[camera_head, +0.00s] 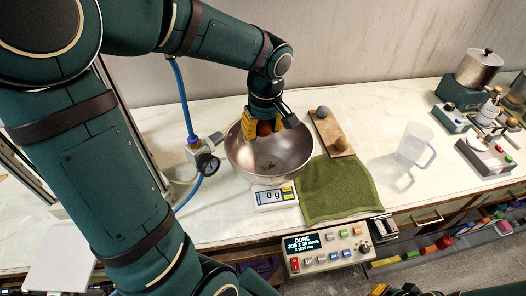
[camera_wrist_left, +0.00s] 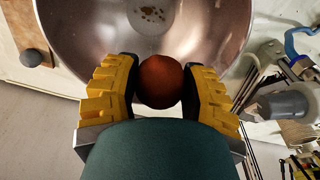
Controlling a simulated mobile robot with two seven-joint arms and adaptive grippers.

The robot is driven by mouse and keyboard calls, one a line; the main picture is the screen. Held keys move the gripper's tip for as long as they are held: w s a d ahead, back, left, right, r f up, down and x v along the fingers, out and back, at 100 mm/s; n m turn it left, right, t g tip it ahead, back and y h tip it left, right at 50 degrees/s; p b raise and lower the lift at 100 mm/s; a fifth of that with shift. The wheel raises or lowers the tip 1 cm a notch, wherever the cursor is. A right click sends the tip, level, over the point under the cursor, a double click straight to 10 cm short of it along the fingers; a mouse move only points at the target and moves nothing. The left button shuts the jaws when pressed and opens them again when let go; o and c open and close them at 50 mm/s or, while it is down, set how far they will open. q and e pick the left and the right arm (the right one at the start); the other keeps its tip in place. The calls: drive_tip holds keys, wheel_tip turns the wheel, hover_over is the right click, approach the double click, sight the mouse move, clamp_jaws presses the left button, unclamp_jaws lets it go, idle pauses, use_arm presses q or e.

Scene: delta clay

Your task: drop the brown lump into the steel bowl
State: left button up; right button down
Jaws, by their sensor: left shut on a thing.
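The steel bowl (camera_head: 285,158) sits on the bench in the head view, on a scale whose display reads 0 g. My left gripper (camera_head: 264,127) is over the bowl's back part. In the left wrist view my left gripper (camera_wrist_left: 160,85) is shut on the reddish-brown lump (camera_wrist_left: 160,80), one yellow-padded finger on each side. The steel bowl (camera_wrist_left: 85,30) opens beyond the lump, with a few brown specks on its bottom. In the head view the lump is mostly hidden between the fingers. Yellow and dark parts at the bottom edge may belong to my right gripper, too cut off to judge.
A wooden board (camera_head: 327,130) right of the bowl bears a grey lump (camera_head: 322,112) and a tan lump (camera_head: 341,144). A green cloth (camera_head: 338,190) lies in front of it. A clear jug (camera_head: 414,145) stands farther right. A pressure gauge (camera_head: 208,164) with blue hose is close left of the bowl.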

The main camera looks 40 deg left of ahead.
use_arm(q)
drive_tip(key=shift+f+b, duration=1.2)
drive_tip(key=shift+f, duration=0.9)
drive_tip(key=o, duration=1.3)
drive_tip(key=shift+c, duration=0.2)
drive_tip(key=r, duration=0.4)
drive_tip(key=d+r, duration=0.1)
drive_tip(key=r, duration=0.7)
drive_tip(key=shift+s+d, duration=0.15)
drive_tip(key=shift+s, duration=0.1)
